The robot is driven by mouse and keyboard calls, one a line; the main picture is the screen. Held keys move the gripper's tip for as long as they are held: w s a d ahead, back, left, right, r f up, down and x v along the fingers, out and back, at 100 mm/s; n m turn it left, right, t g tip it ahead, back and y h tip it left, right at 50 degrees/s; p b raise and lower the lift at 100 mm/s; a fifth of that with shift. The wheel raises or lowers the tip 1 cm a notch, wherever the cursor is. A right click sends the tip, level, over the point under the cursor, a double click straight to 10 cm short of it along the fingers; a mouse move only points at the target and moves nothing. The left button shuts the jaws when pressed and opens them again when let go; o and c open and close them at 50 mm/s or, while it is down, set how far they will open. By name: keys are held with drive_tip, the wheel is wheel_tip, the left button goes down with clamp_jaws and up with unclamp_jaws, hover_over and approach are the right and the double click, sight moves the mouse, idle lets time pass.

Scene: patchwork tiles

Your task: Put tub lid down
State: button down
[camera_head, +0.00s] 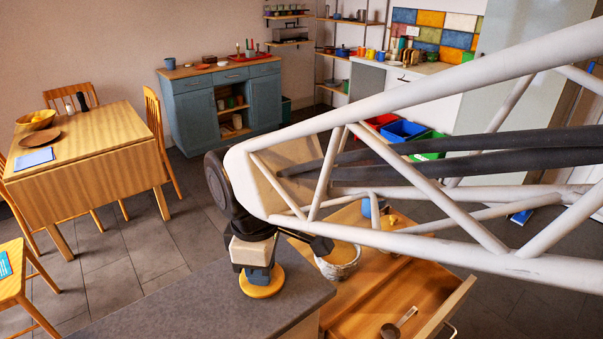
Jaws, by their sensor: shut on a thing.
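A round orange-yellow disc, which looks like the tub lid (263,291), is at the right part of the grey countertop. My gripper (258,276) points down and is shut on it from above. I cannot tell whether the lid touches the countertop or hangs just over it. The fingertips are small and partly hidden against the lid. A pale tub (338,271) with a yellowish top stands to the right, on the wooden unit beyond the counter edge.
The grey countertop (190,306) is bare to the left of the lid. An open wooden drawer (425,292) holds a dark ladle-like utensil (395,328). A blue cup (368,207) is behind the tub. My white arm frame crosses the right side and hides much there.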

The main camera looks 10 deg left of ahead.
drive_tip(key=c, duration=1)
unclamp_jaws()
drive_tip(key=shift+r, duration=0.15)
wheel_tip(320, 180, up, 12)
idle(0.4)
drive_tip(key=d+f+m+t, duration=0.1)
drive_tip(key=d+f+m, duration=0.2)
drive_tip(key=d+m, duration=0.3)
drive_tip(key=s+d+f+m, duration=0.1)
drive_tip(key=d+f+m, duration=0.3)
drive_tip(key=d, duration=0.9)
drive_tip(key=s+d+f+m+t, duration=0.1)
drive_tip(key=d+f+m, duration=0.2)
drive_tip(key=d+m, duration=0.5)
drive_tip(key=shift+d+f+t, duration=0.3)
drive_tip(key=shift+d+f, duration=0.05)
drive_tip(key=shift+d, duration=1)
